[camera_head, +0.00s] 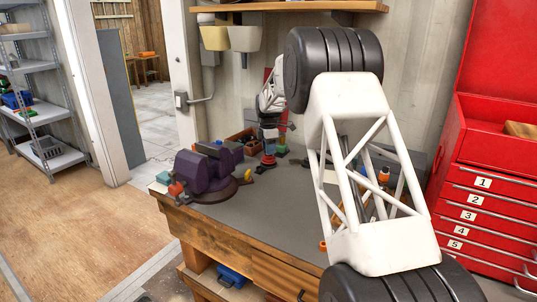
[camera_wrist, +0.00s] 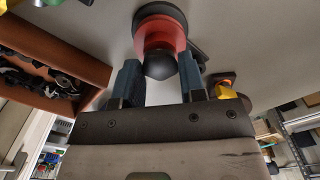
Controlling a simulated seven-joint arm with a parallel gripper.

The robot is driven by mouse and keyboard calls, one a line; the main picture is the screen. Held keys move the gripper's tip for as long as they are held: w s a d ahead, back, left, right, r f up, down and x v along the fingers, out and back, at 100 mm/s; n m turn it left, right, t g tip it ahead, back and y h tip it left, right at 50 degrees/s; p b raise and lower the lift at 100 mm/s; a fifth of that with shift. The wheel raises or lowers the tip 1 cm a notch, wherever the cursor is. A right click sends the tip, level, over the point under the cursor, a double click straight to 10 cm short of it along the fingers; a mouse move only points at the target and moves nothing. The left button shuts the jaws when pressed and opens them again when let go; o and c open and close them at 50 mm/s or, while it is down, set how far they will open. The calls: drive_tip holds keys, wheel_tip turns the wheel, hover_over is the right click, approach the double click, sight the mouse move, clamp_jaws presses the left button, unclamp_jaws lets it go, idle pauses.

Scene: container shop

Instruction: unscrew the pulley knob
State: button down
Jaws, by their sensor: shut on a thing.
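In the wrist view, the pulley knob (camera_wrist: 160,67) is a dark rounded piece in front of a red round body (camera_wrist: 158,36) with a black rim. My gripper (camera_wrist: 159,72) has its two blue fingers on either side of the knob and is shut on it. Exact finger contact is hard to make out. In the head view, my gripper (camera_head: 270,130) is small at the back of the bench, above a small coloured stack with a red base (camera_head: 268,160). The knob itself cannot be told apart there.
A purple vise (camera_head: 205,168) stands left on the grey-topped bench (camera_head: 235,222). A wooden box of dark parts (camera_wrist: 50,45) lies close to my gripper. A yellow piece (camera_wrist: 229,90) is on the other side. A red drawer cabinet (camera_head: 485,190) stands right. My arm hides the bench's right part.

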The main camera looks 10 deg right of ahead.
drive_tip(key=c, duration=0.6)
unclamp_jaws()
drive_tip(key=shift+c, duration=1)
